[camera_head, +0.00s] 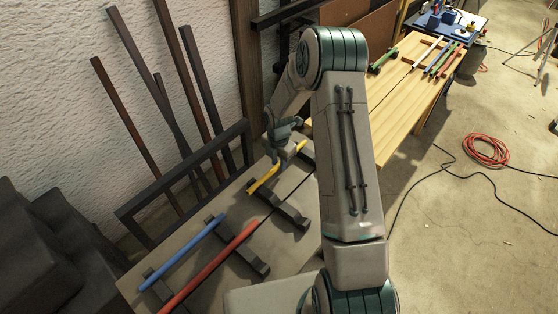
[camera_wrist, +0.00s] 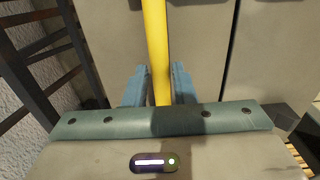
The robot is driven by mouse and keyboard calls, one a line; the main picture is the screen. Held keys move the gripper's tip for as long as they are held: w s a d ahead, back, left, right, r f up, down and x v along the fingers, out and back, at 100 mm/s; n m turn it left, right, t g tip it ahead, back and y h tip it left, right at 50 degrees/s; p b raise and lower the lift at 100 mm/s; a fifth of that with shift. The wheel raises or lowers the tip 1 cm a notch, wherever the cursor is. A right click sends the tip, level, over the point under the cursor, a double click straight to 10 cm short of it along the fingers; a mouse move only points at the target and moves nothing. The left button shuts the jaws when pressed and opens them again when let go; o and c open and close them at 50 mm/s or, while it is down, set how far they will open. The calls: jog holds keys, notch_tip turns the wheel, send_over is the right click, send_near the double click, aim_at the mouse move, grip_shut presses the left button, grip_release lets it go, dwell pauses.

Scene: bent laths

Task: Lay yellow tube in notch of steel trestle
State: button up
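The yellow tube (camera_head: 265,180) slopes from my gripper down toward the lower left in the head view. In the wrist view, the yellow tube (camera_wrist: 156,40) runs between both blue-grey fingers. The tube's near end is beside the left end of a dark notched trestle (camera_head: 288,212). I cannot tell whether it touches a notch. Another dark support (camera_head: 307,158) stands behind, partly hidden by my arm.
A blue tube (camera_head: 190,246) and a red tube (camera_head: 215,262) lie across dark trestles on the grey table (camera_head: 232,215). A dark frame (camera_head: 180,180) stands along the wall side. A wooden bench (camera_head: 405,110) with several tubes is at the back right.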

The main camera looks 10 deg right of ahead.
jog(key=shift+o, duration=0.9)
jog(key=shift+r, duration=0.3)
jog(key=s+r+m, duration=0.3)
jog(key=r, duration=0.7)
jog(key=s+r+m, duration=0.3)
jog(key=r, duration=0.7)
jog(key=s+r+m+t, duration=0.1)
jog(key=s+r+m, duration=0.3)
jog(key=s+m, duration=0.5)
jog(key=s+r+m+t, duration=0.2)
jog(key=s+r+m, duration=0.3)
jog(key=s+m, duration=0.5)
jog(key=s, duration=0.3)
jog(key=shift+b, duration=0.35)
